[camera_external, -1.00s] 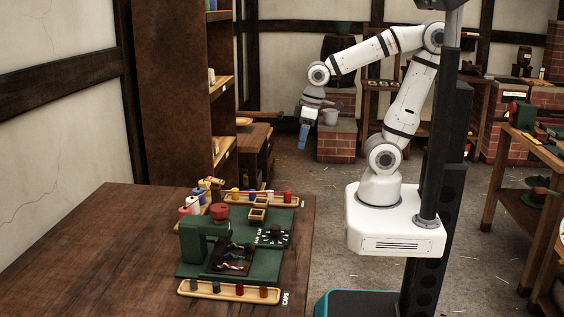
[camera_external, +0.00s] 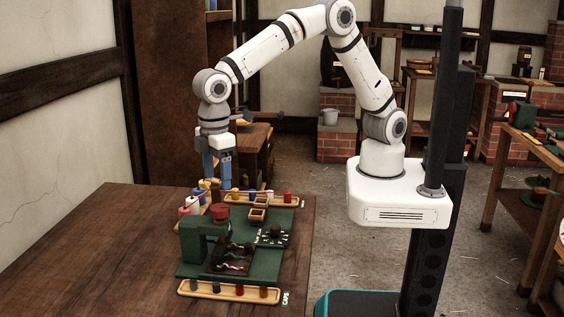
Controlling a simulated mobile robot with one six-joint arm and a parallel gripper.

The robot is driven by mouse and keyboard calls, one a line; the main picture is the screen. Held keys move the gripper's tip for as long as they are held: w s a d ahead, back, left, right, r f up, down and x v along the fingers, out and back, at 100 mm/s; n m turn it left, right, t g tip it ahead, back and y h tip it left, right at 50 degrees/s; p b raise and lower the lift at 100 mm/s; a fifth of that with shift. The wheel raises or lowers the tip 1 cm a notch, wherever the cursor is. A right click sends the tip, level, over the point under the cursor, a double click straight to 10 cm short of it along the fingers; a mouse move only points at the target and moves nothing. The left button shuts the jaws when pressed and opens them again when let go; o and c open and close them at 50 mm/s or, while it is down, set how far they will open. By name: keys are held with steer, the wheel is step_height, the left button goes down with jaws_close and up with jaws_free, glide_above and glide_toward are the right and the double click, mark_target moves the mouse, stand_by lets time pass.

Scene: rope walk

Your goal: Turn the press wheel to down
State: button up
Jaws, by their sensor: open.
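The green press (camera_external: 196,240) stands on the wooden table (camera_external: 90,250), on a green base. A round red part (camera_external: 219,212) on top of the press looks like its wheel; its exact setting is too small to tell. My gripper (camera_external: 217,180) points down above the far part of the table, behind and above the red wheel and apart from it. It is open, and I see nothing held in it. Its fingertips come close in the picture to the small coloured bottles behind the press.
A tray of coloured caps (camera_external: 262,198) lies behind the press and another tray (camera_external: 228,291) in front. A tall wooden shelf (camera_external: 170,90) rises behind the table. The table's left side is clear.

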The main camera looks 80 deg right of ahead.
mark_target(219, 207)
steer(key=shift+a+f, duration=0.25)
step_height(219, 207, down, 8)
steer(key=shift+d+r+p, duration=0.1)
steer(key=shift+r+p, duration=0.15)
steer(key=shift+p, duration=0.5)
steer(key=shift+c, duration=0.6)
steer(key=c, duration=0.9)
